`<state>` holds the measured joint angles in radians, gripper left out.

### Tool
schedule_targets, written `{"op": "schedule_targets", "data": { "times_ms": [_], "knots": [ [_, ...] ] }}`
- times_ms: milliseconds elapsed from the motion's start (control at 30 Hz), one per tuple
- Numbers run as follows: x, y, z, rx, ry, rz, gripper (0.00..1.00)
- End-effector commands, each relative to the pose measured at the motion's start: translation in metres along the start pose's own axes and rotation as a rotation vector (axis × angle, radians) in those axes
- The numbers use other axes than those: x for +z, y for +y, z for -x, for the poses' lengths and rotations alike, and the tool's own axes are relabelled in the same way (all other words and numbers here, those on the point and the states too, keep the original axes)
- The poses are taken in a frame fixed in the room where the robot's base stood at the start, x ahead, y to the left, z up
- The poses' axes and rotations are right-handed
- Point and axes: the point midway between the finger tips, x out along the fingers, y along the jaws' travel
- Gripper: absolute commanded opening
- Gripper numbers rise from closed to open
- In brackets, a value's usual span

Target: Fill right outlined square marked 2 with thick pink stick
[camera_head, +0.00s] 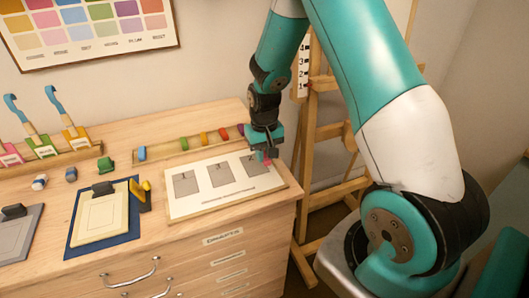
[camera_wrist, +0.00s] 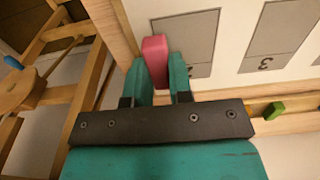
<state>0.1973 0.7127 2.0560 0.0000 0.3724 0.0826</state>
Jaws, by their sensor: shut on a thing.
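My gripper (camera_head: 265,148) is at the right end of the white board (camera_head: 225,202), by the right grey square (camera_head: 250,168). It is shut on the pink stick (camera_wrist: 155,48), which stands out between the teal fingertips in the wrist view. The stick also shows as a small pink bit below the gripper in the head view (camera_head: 267,159). Contact with the board cannot be told.
A wooden rack (camera_head: 172,150) with coloured sticks runs behind the board. A wooden easel (camera_head: 325,130) stands right of the table.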

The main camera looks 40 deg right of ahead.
Motion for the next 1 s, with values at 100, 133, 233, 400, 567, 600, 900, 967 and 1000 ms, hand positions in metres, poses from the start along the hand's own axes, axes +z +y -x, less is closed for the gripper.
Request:
{"op": "schedule_targets", "data": {
  "times_ms": [100,133,233,400,567,600,900,967,1000],
  "knots": [
    [0.000,0.000,0.000,0.000,0.000,0.000,0.01],
    [0.000,0.000,-0.001,0.000,0.000,0.000,0.01],
    [0.000,0.000,-0.002,0.000,0.000,0.000,0.01],
    [0.000,0.000,-0.006,0.000,0.000,0.000,0.01],
    [0.000,0.000,-0.009,0.000,-0.001,0.000,0.01],
    [0.000,0.000,-0.010,0.000,-0.001,0.000,0.01],
    [0.000,0.000,-0.016,0.000,0.000,0.000,0.01],
    [0.000,0.000,-0.017,0.000,0.000,0.000,0.01],
    [0.000,0.000,-0.018,0.000,0.000,0.000,0.01]
  ]
}}
